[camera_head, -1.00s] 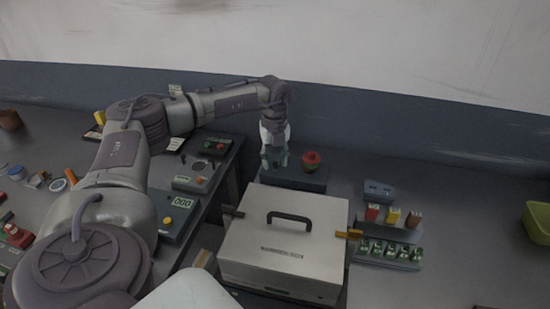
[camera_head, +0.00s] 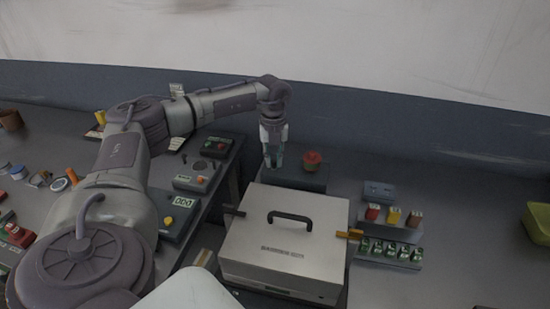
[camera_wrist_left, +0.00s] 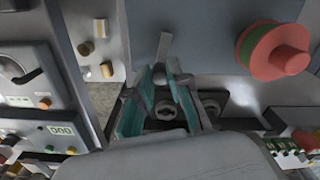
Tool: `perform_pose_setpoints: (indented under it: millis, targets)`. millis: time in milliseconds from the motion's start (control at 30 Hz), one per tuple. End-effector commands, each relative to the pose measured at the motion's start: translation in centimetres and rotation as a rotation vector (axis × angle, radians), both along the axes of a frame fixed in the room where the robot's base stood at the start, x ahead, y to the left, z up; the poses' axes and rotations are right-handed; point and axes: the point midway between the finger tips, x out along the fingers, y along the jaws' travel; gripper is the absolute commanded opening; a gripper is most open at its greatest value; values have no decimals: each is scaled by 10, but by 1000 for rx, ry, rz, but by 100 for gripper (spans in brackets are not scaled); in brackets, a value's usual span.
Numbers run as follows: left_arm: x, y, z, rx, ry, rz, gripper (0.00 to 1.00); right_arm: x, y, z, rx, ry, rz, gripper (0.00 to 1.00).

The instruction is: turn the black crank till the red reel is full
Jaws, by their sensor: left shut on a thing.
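The red reel (camera_head: 312,157) stands on a dark box (camera_head: 300,178) behind the silver case. In the left wrist view the reel (camera_wrist_left: 282,52) shows at the upper right, with a green band behind its red face. My left gripper (camera_head: 273,162) points down at the left part of that box, left of the reel. In the left wrist view its teal fingers (camera_wrist_left: 159,78) are shut on the crank's handle, a short bar (camera_wrist_left: 163,46) that looks grey here. The fingers hide most of the crank. My right gripper is in neither view.
A silver case (camera_head: 285,235) with a black handle stands just in front of the box. Control panels (camera_head: 190,180) lie to the left, under my arm. A rack with coloured blocks (camera_head: 392,215) stands to the right. A green bin (camera_head: 538,224) is at the far right.

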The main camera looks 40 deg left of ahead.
Motion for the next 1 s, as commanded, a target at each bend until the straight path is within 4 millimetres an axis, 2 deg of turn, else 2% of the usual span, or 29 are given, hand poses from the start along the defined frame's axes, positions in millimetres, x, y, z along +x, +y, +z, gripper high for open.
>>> perform_pose_setpoints:
  millis: [1000]
  targets:
    - [5, 29, 1, -1, -4, -942, 0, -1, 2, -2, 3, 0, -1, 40]
